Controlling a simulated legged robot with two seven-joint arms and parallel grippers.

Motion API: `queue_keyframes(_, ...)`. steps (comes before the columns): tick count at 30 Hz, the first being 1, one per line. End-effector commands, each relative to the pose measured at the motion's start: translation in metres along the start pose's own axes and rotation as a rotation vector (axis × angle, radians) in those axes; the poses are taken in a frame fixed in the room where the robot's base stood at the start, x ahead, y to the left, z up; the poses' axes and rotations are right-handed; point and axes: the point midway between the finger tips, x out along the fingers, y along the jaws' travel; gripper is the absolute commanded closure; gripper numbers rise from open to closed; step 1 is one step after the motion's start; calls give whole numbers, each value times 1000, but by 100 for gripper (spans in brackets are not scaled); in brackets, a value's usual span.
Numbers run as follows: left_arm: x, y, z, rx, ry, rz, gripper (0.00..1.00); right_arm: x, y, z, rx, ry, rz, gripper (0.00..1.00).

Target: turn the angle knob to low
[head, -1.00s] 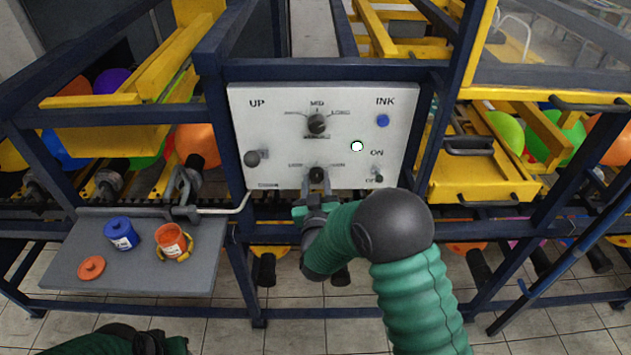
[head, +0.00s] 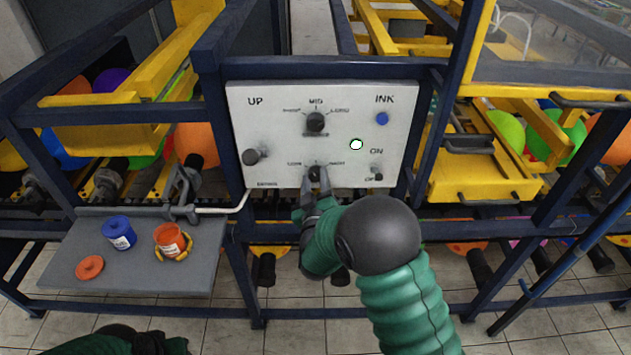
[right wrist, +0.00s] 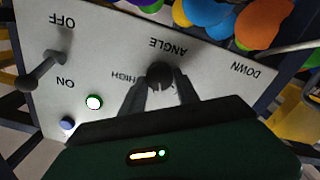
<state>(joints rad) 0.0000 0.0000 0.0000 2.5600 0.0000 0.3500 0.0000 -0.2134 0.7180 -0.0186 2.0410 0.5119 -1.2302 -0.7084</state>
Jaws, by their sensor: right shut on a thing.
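The angle knob (head: 315,173) is a dark round knob low in the middle of the white control panel (head: 240,120). In the right wrist view the knob (right wrist: 160,75) sits under the word ANGLE, with HIGH to its left; the low label is not readable there. My right gripper (head: 315,181) is shut on the knob from below; its two dark fingers (right wrist: 160,88) sit either side of it in the right wrist view. The knob's pointer direction is hard to make out. My left gripper (head: 152,343) is partly seen at the bottom left, away from the panel, its jaws unclear.
Another dark knob (head: 316,122) is above, a lever (head: 253,156) at left, a blue button (head: 383,119), a lit green-rimmed button (head: 356,144) and an on/off switch (head: 377,172) at right. A grey shelf (head: 130,278) holds blue and orange pots. Blue frame bars surround the panel.

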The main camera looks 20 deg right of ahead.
Motion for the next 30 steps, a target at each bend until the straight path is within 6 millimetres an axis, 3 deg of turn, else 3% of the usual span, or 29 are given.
queue_keyframes(18,-4,0,-1,0,0,0,64,-2,-5,3,-542,-5,-10,100)
queue_keyframes(30,-7,0,-2,0,0,0,64,-2,-6,4,-707,-5,-11,100)
